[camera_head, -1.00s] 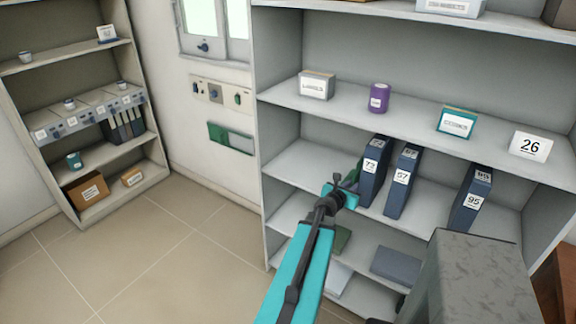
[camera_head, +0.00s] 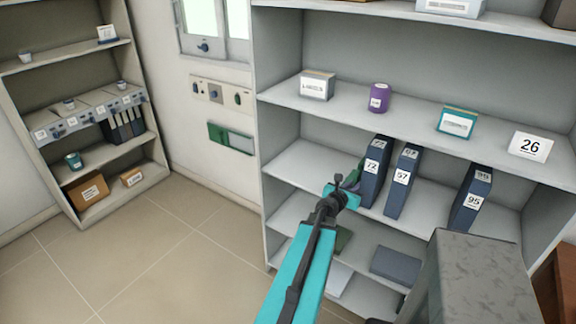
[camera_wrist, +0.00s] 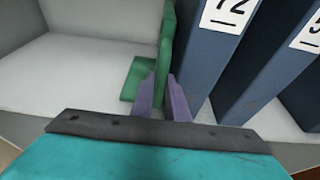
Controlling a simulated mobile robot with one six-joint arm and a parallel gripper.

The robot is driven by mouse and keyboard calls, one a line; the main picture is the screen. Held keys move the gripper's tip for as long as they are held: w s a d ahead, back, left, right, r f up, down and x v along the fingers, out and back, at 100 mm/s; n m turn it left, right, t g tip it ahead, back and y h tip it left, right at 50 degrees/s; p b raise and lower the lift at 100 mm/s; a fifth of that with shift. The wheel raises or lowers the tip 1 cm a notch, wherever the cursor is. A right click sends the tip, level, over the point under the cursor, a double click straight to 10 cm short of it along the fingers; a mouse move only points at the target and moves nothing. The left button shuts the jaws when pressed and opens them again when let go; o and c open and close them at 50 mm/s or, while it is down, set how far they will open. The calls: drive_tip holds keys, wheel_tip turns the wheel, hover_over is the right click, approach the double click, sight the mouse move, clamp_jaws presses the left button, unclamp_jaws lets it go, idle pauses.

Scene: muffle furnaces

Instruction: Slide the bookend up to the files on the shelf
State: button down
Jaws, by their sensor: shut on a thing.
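The green bookend (camera_wrist: 166,45) stands upright on the shelf, just left of the files, and its foot reaches left in the wrist view. My gripper (camera_wrist: 163,95) is shut on its upright plate, one purple finger on each side. The right finger lies between the bookend and the file marked 72 (camera_wrist: 212,55). I cannot tell whether bookend and file touch. In the head view, my gripper (camera_head: 350,192) partly hides the bookend (camera_head: 356,172). File 72 (camera_head: 374,170) and file 57 (camera_head: 402,182) lean slightly; file 95 (camera_head: 471,200) stands apart at the right.
The shelf (camera_wrist: 75,65) left of the bookend is bare. A shelf board with boxes, a purple can (camera_head: 379,98) and a 26 sign (camera_head: 530,146) is above. A grey block (camera_head: 475,275) stands at front right. Flat items lie on the board below.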

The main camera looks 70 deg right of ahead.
drive_tip(key=shift+s+a, duration=0.1)
drive_tip(key=shift+s, duration=0.15)
idle(0.4)
drive_tip(key=c, duration=1.6)
unclamp_jaws()
drive_tip(key=shift+w, duration=0.1)
